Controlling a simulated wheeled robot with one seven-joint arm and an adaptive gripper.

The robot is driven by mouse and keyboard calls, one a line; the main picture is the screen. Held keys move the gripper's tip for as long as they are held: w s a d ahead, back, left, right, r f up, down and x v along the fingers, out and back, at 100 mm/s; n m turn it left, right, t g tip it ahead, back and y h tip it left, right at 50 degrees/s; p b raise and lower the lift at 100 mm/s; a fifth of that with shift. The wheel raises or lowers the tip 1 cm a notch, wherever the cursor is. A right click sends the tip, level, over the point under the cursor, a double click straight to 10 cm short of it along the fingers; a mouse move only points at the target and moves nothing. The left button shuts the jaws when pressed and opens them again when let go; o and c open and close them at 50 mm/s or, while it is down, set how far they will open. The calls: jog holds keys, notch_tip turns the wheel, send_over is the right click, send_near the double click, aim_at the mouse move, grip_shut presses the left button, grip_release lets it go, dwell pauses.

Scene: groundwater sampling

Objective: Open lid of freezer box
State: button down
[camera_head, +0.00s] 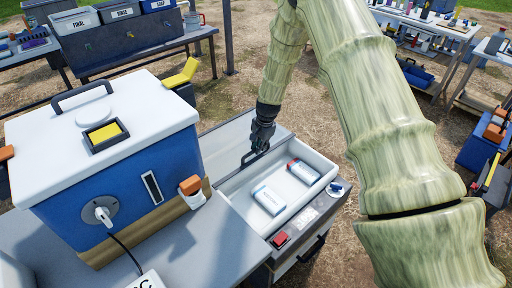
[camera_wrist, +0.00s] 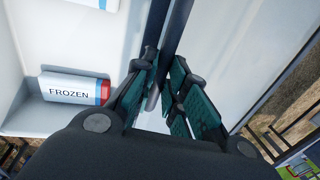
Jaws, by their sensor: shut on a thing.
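The freezer box (camera_head: 327,167) is low and light-coloured, and its white interior shows from above. Two white packs with blue and red ends lie inside; one pack (camera_head: 268,200) is nearer, the other (camera_head: 304,171) farther. The wrist view shows a pack (camera_wrist: 70,89) marked FROZEN. My gripper (camera_head: 257,147) is at the box's far left side, shut on a dark bar handle (camera_head: 249,158). In the wrist view the dark handle (camera_wrist: 174,32) runs between my gripper's (camera_wrist: 160,92) teal fingers. A pale panel (camera_head: 226,138) stands behind the handle; I cannot tell whether it is the lid.
A blue cooler (camera_head: 120,195) with a white lid stands close on the left. A red item (camera_head: 279,239) lies on the freezer box's front edge. Tables with bins (camera_head: 122,12) and bottles stand farther back. Bare ground lies between.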

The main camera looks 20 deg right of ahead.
jog(key=c, duration=1.5)
grip_release()
jog(key=shift+o, duration=0.2)
jog(key=shift+r, duration=0.1)
notch_tip(320, 180, up, 12)
jog(key=s, duration=0.2)
jog(key=shift+d+f, duration=0.2)
jog(key=shift+d, duration=0.2)
